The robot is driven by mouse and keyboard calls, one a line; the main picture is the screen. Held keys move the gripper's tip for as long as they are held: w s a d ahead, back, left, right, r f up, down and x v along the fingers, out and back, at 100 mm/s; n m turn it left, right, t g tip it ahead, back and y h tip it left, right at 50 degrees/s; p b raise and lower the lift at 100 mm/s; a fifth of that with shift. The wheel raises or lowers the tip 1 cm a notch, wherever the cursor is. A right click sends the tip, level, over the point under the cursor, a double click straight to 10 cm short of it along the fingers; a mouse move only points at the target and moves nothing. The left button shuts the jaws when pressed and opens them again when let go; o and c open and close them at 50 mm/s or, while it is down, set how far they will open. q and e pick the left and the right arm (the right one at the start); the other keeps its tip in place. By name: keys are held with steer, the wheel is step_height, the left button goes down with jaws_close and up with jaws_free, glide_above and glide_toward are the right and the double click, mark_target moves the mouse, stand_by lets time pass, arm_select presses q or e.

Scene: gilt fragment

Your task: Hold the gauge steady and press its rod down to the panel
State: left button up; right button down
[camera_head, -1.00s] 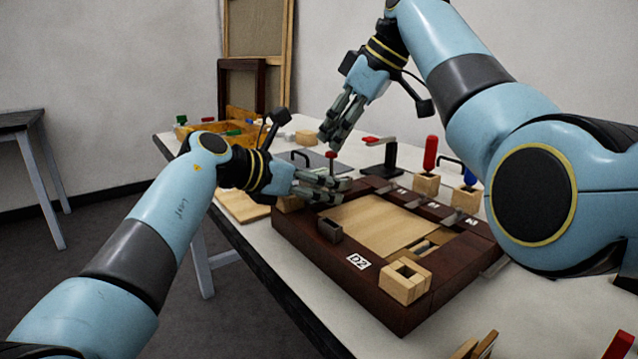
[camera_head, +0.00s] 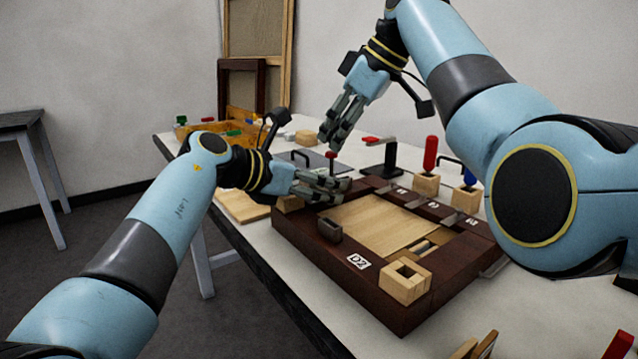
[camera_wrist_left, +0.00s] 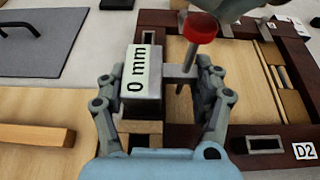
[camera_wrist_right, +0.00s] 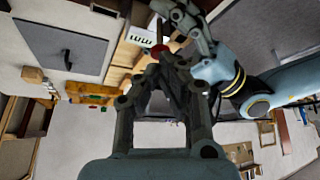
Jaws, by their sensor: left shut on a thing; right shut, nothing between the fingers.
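The gauge (camera_wrist_left: 143,82) is a grey block with a white face marked "0 mm", held between the fingers of my left gripper (camera_wrist_left: 160,95) at the dark frame's corner. Its rod with a round red cap (camera_wrist_left: 201,28) stands up beside the block; the rod's lower end is partly hidden. In the head view the red cap (camera_head: 331,155) shows just above my left gripper (camera_head: 335,184). My right gripper (camera_head: 328,143) is shut and points down close to the cap; I cannot tell whether it touches. The panel (camera_head: 378,222) is light wood inside the dark frame (camera_head: 345,268).
A wooden block with a square hole (camera_head: 405,281) sits on the frame near the "D2" label (camera_head: 358,262). Red- and blue-handled tools (camera_head: 430,153) stand behind the frame. A grey mat with a handle (camera_head: 312,160) lies beyond my left gripper.

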steer(key=shift+f, duration=1.1)
stand_by(0.3)
steer(key=shift+r, duration=3.55)
arm_select(q)
steer(key=o, duration=1.4)
steer(key=shift+c, duration=0.2)
